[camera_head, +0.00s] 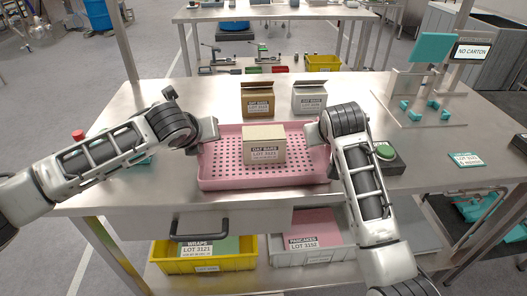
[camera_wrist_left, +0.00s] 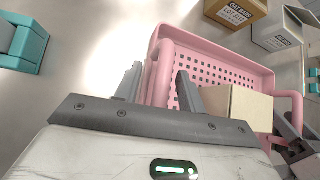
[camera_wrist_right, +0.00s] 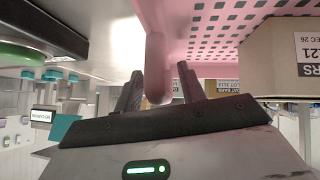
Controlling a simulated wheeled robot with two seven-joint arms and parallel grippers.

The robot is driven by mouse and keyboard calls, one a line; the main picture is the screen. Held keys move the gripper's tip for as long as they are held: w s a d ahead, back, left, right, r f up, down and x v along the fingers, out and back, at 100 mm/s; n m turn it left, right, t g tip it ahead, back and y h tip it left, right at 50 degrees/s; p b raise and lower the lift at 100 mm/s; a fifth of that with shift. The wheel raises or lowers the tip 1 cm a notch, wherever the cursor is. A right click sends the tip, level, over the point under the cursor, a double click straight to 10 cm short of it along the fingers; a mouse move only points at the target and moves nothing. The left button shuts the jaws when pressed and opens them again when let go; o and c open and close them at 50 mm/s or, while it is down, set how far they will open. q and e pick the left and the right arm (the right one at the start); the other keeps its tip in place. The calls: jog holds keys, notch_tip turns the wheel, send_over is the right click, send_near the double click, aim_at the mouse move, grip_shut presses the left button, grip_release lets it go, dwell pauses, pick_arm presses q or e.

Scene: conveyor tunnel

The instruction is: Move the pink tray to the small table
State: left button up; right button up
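The pink tray (camera_head: 210,182), with a perforated floor and a handle at each end, rests on the steel workbench. A tan carton (camera_head: 264,145) labelled LOT 7121 stands in it. My left gripper (camera_head: 208,130) is at the tray's left end; in the left wrist view its fingers (camera_wrist_left: 158,88) stand apart around the handle (camera_wrist_left: 162,65). My right gripper (camera_head: 318,132) is at the right end; in the right wrist view its fingers (camera_wrist_right: 158,85) straddle the other handle (camera_wrist_right: 157,85) with narrow gaps. I cannot tell which surface is the small table.
A brown box (camera_head: 258,101) and a white box (camera_head: 309,98) stand close behind the tray. A green button (camera_head: 385,152) is just right of my right arm. A teal fixture (camera_head: 432,50) stands at the back right. A yellow bin (camera_head: 200,265) and a grey bin (camera_head: 312,257) sit below.

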pick_arm(q)
grip_shut()
pick_arm(e)
grip_shut()
pick_arm(q)
jog(key=shift+d+r, duration=0.1)
jog(key=shift+r, duration=0.05)
pick_arm(e)
jog(key=shift+r, duration=0.1)
